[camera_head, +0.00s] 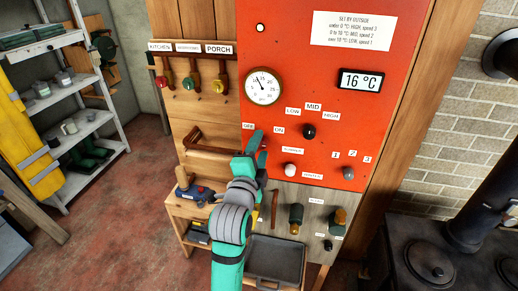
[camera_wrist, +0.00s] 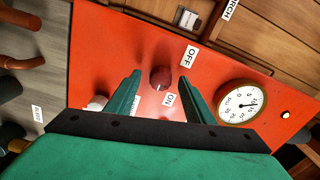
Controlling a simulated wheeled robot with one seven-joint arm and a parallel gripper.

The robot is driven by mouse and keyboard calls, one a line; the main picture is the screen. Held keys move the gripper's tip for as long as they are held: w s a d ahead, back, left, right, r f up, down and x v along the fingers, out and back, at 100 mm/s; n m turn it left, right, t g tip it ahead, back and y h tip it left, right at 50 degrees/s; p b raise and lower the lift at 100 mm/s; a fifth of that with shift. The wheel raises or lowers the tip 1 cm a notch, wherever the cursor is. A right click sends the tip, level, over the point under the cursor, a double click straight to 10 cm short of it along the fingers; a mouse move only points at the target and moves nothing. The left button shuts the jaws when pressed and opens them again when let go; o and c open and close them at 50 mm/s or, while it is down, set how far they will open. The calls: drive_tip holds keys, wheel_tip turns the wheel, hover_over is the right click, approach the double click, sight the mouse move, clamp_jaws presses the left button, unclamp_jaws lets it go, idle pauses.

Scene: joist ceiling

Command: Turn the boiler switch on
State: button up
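The boiler switch is a dark red knob (camera_wrist: 160,78) on the orange-red panel (camera_head: 330,60), in the middle of the wrist view. The OFF label (camera_wrist: 190,55) and ON label (camera_wrist: 168,99) sit beside it. In the head view the OFF label (camera_head: 248,126) and ON label (camera_head: 279,130) show above my gripper (camera_head: 260,146), which mostly hides the knob. In the wrist view my gripper (camera_wrist: 160,76) is open, with one green finger on each side of the knob and gaps between. I cannot tell how far the fingertips are from the panel, or which way the knob points.
A black LOW-MID-HIGH knob (camera_head: 309,131), a white knob (camera_head: 290,169) and a round gauge (camera_head: 263,85) are on the panel nearby. Labelled valves (camera_head: 218,86) hang at upper left. A wooden handle (camera_head: 205,139) is left of my gripper. A dark stove (camera_head: 440,260) stands at right.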

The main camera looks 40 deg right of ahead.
drive_tip(key=v, duration=1.1)
idle(0.6)
drive_tip(key=s+a+f+n+t+y, duration=0.3)
drive_tip(key=a+f+n+y, duration=0.2)
drive_tip(key=a+f+n, duration=0.5)
drive_tip(key=s+a+f+n+t+y, duration=0.2)
drive_tip(key=s+a+f+n+y, duration=0.3)
drive_tip(key=f+n, duration=0.55)
drive_tip(key=s+a+f+n+y, duration=0.1)
drive_tip(key=s+a+f, duration=0.2)
drive_tip(key=s, duration=0.4)
drive_tip(key=s+a+f+n+y, duration=0.1)
drive_tip(key=s+a+f+n, duration=0.1)
drive_tip(key=s+a, duration=0.3)
drive_tip(key=s+a+f+n+g+y, duration=0.1)
drive_tip(key=s+a+f, duration=0.3)
drive_tip(key=s, duration=0.5)
drive_tip(key=shift+s+a+n+y, duration=0.3)
drive_tip(key=shift+a+n+y, duration=0.15)
drive_tip(key=shift+n, duration=0.1)
